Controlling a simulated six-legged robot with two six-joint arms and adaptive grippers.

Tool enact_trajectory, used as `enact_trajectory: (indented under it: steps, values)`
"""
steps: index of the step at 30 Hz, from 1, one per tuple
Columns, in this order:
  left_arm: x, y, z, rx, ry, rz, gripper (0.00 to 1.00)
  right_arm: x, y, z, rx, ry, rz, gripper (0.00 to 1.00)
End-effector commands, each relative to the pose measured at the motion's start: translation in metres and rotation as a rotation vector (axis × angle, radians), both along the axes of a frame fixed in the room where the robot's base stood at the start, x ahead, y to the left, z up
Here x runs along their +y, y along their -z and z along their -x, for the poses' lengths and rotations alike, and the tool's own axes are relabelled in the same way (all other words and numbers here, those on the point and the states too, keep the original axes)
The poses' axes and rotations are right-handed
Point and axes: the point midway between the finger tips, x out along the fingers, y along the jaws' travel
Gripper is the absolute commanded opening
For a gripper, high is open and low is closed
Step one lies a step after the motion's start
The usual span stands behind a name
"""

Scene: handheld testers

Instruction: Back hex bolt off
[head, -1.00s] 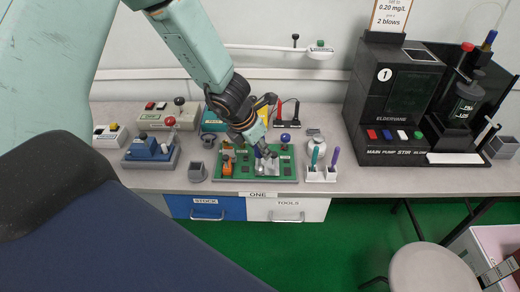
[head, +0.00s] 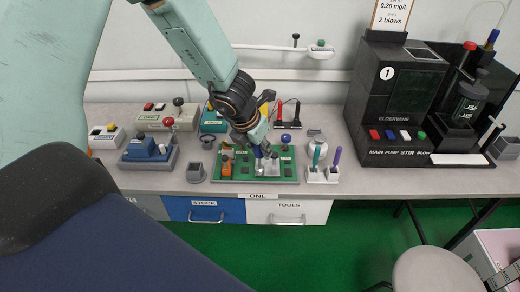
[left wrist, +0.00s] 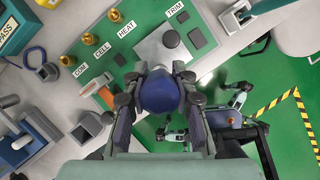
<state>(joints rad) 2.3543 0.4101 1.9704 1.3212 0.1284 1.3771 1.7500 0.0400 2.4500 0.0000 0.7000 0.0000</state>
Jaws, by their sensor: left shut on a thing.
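A green board (head: 230,174) lies on the bench, with a pale metal block (head: 268,168) near its front. My left gripper (head: 264,150) is low over the block. In the left wrist view, its fingers (left wrist: 160,95) are shut on a dark blue, round-topped handle (left wrist: 159,90). The handle hides what lies below it. I cannot make out the hex bolt. My right gripper is not in view.
A holder (head: 322,177) with green and purple handles is close on the right, a grey cup (head: 194,173) on the left. A black machine (head: 400,105) stands farther right.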

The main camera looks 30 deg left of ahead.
Motion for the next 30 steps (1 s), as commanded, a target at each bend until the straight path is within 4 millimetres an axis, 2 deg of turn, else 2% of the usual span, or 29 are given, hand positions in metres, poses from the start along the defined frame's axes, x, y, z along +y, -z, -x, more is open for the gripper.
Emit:
enact_trajectory:
  steps: [30]
  values:
    - [0.001, 0.0, 0.0, 0.0, -0.274, -0.002, 0.0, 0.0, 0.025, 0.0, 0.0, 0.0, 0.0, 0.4]
